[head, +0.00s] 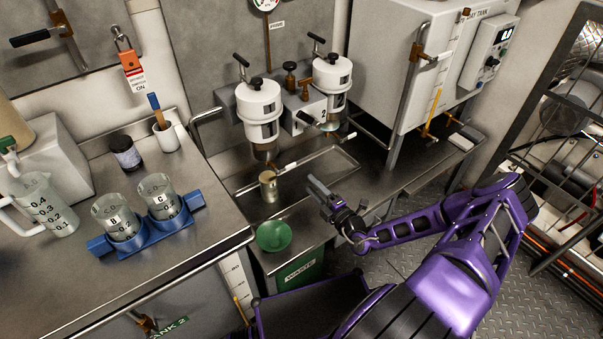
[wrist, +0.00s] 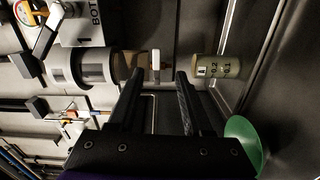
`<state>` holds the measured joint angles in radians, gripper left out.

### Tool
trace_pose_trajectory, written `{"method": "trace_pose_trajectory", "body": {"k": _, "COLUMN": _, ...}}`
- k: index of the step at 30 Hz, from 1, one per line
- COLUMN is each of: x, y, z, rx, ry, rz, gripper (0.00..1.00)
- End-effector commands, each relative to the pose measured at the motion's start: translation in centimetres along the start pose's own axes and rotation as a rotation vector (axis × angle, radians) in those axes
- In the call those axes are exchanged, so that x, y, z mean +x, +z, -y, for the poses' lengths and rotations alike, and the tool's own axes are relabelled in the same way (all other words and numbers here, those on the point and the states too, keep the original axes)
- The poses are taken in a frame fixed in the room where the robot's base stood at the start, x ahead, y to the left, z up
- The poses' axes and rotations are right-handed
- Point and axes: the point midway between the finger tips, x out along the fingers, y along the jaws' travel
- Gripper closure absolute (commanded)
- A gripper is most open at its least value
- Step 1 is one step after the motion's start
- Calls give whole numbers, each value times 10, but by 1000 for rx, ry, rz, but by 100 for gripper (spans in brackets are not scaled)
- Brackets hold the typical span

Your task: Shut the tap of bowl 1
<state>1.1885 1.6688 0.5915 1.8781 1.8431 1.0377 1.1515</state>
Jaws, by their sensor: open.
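Bowl 1, the left white bowl (head: 258,112), hangs on the back wall; I take it as bowl 1 because a "2" shows beside the right one. Its tap lever (head: 287,167) has a pale tip and sticks out below the bowl toward the right. In the wrist view the bowl (wrist: 80,68) lies sideways, and the pale tap lever (wrist: 155,66) shows beyond and between my fingertips. My gripper (head: 313,184) is open and empty, right of and in front of the lever, apart from it. It also shows in the wrist view (wrist: 158,75).
A small measuring jar (head: 268,187) stands below bowl 1, close to my gripper. The right bowl (head: 331,78) has its own lever. A white tank (head: 400,60) stands right.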

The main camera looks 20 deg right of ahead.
Motion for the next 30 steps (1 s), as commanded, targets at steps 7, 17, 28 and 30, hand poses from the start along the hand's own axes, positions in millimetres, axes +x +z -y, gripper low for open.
{"method": "trace_pose_trajectory", "body": {"k": 7, "x": -48, "y": 1, "z": 0, "rx": 1, "ry": -2, "rz": 2, "gripper": 50}}
{"method": "trace_pose_trajectory", "body": {"k": 17, "x": -65, "y": 0, "z": 0, "rx": 2, "ry": 0, "rz": 0, "gripper": 50}}
{"method": "trace_pose_trajectory", "body": {"k": 28, "x": -64, "y": 0, "z": 1, "rx": 1, "ry": -1, "rz": 0, "gripper": 50}}
{"method": "trace_pose_trajectory", "body": {"k": 30, "x": -64, "y": -2, "z": 1, "rx": -8, "ry": -4, "rz": -9, "gripper": 50}}
